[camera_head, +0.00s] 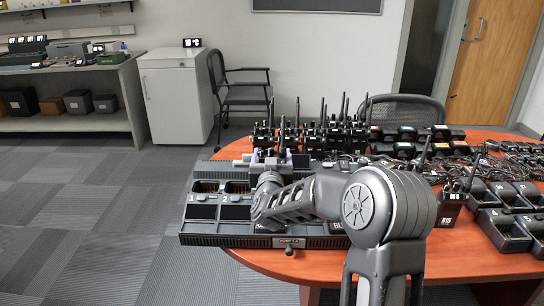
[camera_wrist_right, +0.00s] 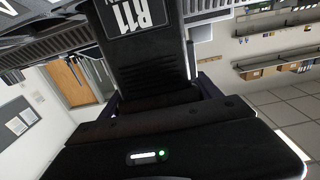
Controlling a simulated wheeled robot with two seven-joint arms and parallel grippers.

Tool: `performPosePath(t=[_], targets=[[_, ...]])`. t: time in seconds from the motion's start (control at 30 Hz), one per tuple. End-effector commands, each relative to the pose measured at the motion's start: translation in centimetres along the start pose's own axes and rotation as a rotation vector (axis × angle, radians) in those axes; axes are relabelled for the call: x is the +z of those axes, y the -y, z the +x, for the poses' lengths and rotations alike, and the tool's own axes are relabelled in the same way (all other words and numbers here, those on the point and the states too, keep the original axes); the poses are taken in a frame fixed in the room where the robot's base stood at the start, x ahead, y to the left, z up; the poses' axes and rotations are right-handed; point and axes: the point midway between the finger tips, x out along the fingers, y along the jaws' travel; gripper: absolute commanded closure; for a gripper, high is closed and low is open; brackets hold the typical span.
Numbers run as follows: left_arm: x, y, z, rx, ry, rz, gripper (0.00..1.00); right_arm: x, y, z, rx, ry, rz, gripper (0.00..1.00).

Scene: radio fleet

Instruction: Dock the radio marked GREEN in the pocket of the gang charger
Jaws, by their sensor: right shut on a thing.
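The gang charger (camera_head: 222,240) is a long dark unit at the front left of the table, with numbered pockets. Pockets 1 and 2 look empty; those further right are hidden by my right arm. My right gripper (camera_head: 277,158) is over the charger, shut on a dark radio. In the right wrist view this radio (camera_wrist_right: 150,55) fills the middle, between the fingers. Its label reads R11, with a smaller word cut off that ends in N, so its colour name cannot be read whole. Whether it touches a pocket cannot be told. My left gripper is out of view.
Several radios with upright antennas (camera_head: 320,135) stand behind the charger. A radio marked R15 (camera_head: 449,207) stands to the right of my arm. More chargers (camera_head: 503,232) and tangled cables (camera_head: 495,160) crowd the right side. Bare table (camera_head: 470,255) shows at the front right.

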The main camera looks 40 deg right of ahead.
Motion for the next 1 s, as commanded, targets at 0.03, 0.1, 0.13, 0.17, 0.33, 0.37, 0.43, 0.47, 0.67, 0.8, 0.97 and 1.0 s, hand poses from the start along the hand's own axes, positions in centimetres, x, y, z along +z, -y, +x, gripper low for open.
performPosePath(t=[0.03, 0.1, 0.13, 0.17, 0.33, 0.37, 0.43, 0.47, 0.67, 0.8, 0.97, 1.0], targets=[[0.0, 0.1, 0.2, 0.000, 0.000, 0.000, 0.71, 0.1, 0.0, 0.0, 0.000, -0.003, 0.000, 0.91], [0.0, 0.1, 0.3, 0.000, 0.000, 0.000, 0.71, 0.3, 0.0, 0.0, 0.000, -0.003, 0.000, 0.91], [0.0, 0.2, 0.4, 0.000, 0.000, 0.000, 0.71, 0.3, 0.0, 0.0, 0.000, -0.003, 0.001, 0.91], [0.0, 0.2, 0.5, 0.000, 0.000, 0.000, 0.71, 0.4, 0.0, 0.0, 0.000, -0.003, 0.001, 0.91], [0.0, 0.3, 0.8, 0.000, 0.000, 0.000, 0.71, 0.8, 0.0, 0.0, 0.000, -0.003, 0.001, 0.91], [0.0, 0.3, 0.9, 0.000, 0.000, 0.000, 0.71, 0.9, 0.0, 0.0, 0.000, -0.003, 0.001, 0.91], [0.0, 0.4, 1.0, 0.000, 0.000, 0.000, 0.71, 1.1, 0.0, 0.0, 0.000, -0.003, 0.001, 0.91], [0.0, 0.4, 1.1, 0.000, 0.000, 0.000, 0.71, 1.1, 0.0, 0.0, 0.000, -0.003, 0.001, 0.91], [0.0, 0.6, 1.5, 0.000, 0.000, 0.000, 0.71, 1.6, 0.0, 0.0, 0.000, -0.003, 0.001, 0.91], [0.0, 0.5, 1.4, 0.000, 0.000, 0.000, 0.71, 1.5, 0.0, 0.0, 0.000, -0.003, 0.001, 0.18], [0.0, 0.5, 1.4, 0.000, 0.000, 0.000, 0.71, 1.6, 0.0, 0.0, 0.000, -0.002, 0.000, 0.05], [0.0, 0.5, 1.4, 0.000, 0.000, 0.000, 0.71, 1.6, 0.0, 0.0, 0.000, -0.001, 0.000, 0.02]])
